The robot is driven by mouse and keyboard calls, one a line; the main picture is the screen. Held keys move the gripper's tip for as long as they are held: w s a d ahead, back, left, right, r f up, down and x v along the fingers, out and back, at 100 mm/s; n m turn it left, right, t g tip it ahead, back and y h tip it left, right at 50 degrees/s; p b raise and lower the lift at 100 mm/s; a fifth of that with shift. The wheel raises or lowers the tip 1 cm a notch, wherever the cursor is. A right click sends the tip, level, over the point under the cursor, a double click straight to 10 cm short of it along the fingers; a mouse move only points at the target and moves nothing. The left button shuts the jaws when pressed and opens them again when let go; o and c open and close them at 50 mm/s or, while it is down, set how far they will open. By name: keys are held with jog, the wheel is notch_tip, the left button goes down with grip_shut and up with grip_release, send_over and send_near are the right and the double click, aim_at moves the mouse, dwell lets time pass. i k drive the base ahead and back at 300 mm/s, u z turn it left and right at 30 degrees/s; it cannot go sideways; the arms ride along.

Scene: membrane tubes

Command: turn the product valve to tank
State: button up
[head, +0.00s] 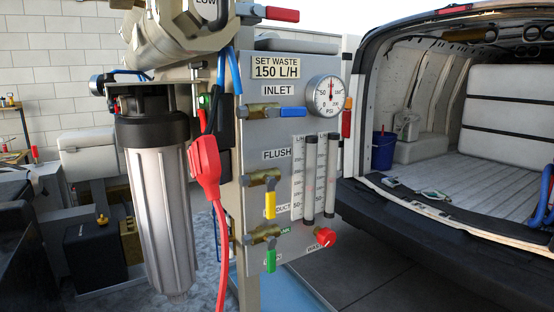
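The product valve (262,235) is a brass valve low on the grey panel, under a partly covered label ending in "DUCT" (282,208). Its green handle (271,256) hangs straight down. A small green tag (285,229), with lettering too small to read surely, sits right of the valve body. A pale label (314,247), partly covered, lies lower right, by a red knob (326,237). My gripper is not in view.
Above are the flush valve with yellow handle down (270,203) and the inlet valve with blue handle level (292,113). Flow tubes (309,180) stand to the right. A red plug and cable (204,165) and filter housing (160,210) stand left. An open van (450,170) is right.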

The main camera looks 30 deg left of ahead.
aim_at(271, 241)
jog(key=u, duration=1.9)
